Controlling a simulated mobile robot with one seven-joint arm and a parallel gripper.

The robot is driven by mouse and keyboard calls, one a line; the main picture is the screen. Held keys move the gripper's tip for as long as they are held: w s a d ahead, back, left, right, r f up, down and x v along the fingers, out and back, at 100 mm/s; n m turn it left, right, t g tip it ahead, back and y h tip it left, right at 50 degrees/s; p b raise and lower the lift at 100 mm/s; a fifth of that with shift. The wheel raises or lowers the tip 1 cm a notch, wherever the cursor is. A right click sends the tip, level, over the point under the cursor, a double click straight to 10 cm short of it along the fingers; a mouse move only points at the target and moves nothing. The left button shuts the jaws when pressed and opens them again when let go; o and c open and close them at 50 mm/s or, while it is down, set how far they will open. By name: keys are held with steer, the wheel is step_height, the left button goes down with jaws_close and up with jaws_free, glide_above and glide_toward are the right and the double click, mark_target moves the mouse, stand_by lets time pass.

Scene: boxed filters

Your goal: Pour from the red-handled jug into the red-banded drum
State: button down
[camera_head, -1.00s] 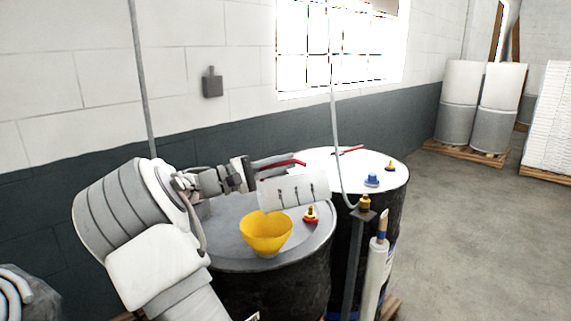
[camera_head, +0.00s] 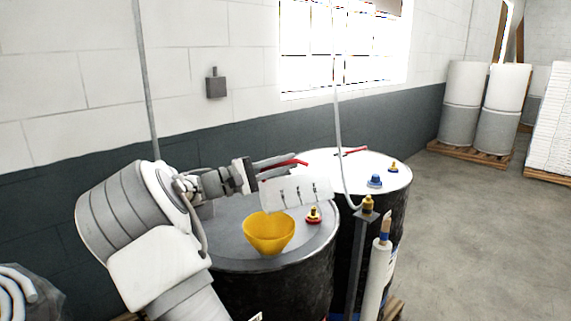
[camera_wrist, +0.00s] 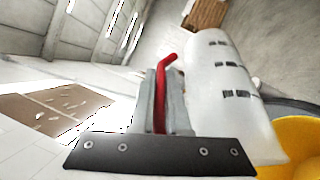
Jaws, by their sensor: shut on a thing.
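The white translucent jug (camera_head: 296,195) with dark marks lies tipped well over on its side, above the near drum's lid. Its red handle (camera_head: 291,162) is between the fingers of my gripper (camera_head: 277,162), which is shut on it. The wrist view shows the red handle (camera_wrist: 165,90) between my gripper's fingers (camera_wrist: 162,102) and the jug body (camera_wrist: 232,95) to their right. A yellow funnel (camera_head: 268,234) stands on the near black drum (camera_head: 275,290), just below and left of the jug. No liquid stream is visible. I cannot make out a red band on this drum.
Behind right stands a second drum with a white lid (camera_head: 335,165), a blue cap (camera_head: 374,181) and a red bar (camera_head: 355,151). A post with a brass fitting (camera_head: 368,204) and hose stands close right.

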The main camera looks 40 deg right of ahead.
steer(key=shift+w+a+r+n+h, duration=0.2)
steer(key=shift+w+a+n+h, duration=0.25)
steer(key=shift+w+a+h, duration=0.3)
steer(key=shift+w+a+r+n+h, duration=0.15)
steer(key=shift+w+a+n+h, duration=0.35)
steer(key=shift+a+h, duration=0.4)
stand_by(2.2)
stand_by(3.6)
